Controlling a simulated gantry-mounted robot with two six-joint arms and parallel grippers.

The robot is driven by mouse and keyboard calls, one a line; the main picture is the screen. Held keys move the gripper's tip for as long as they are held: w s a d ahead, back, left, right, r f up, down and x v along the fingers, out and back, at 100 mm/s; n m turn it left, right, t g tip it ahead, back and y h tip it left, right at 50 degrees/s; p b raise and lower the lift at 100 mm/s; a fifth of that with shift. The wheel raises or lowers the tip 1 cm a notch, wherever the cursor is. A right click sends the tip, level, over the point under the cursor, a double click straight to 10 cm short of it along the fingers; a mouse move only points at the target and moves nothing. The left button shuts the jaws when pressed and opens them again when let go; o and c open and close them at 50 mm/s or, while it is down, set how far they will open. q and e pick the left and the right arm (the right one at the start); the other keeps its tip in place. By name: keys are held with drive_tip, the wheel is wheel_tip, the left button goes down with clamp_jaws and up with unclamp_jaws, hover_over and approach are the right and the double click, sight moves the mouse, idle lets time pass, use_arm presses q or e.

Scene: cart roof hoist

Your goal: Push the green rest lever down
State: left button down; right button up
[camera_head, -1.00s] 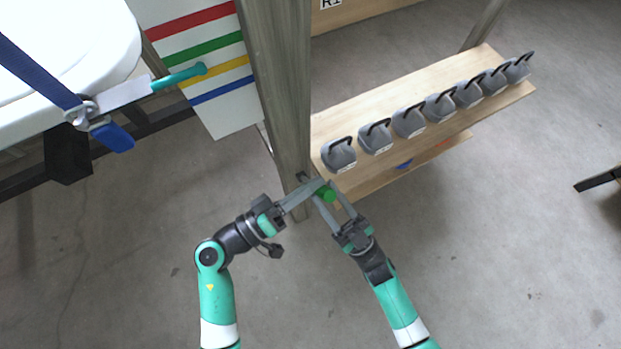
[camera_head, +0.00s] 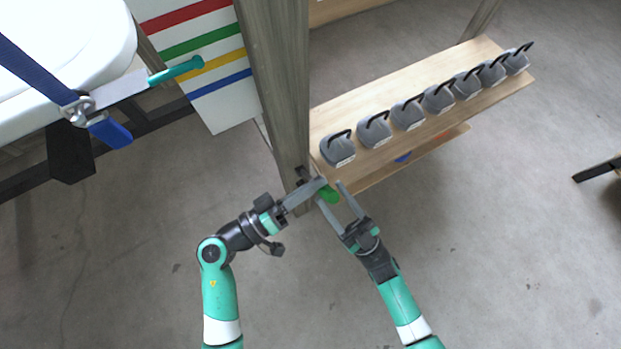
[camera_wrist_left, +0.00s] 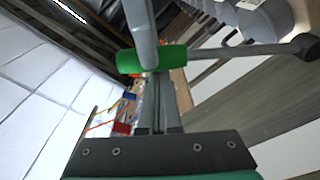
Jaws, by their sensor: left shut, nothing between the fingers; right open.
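The green rest lever (camera_head: 331,195) sits at the foot of the grey wooden post, near the left end of the shelf. In the left wrist view its green grip (camera_wrist_left: 128,62) lies crosswise, with a grey rod running right to a dark pivot (camera_wrist_left: 304,47). My left gripper (camera_head: 322,182) is shut and empty, its tips at the upper left end of the green grip; contact is unclear. My right gripper (camera_head: 329,191) is open, its fingers on either side of the green grip. A grey bar crosses the grip in the wrist view, hiding part of it.
A wooden shelf (camera_head: 430,85) holds a row of grey handled weights (camera_head: 375,131). The post (camera_head: 280,80) stands beside a striped board (camera_head: 222,112). The floor in front is clear.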

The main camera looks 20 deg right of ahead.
drive_tip(key=shift+h, duration=0.3)
drive_tip(key=v, duration=0.5)
drive_tip(key=shift+s+d+f, duration=0.1)
drive_tip(key=shift+f, duration=0.15)
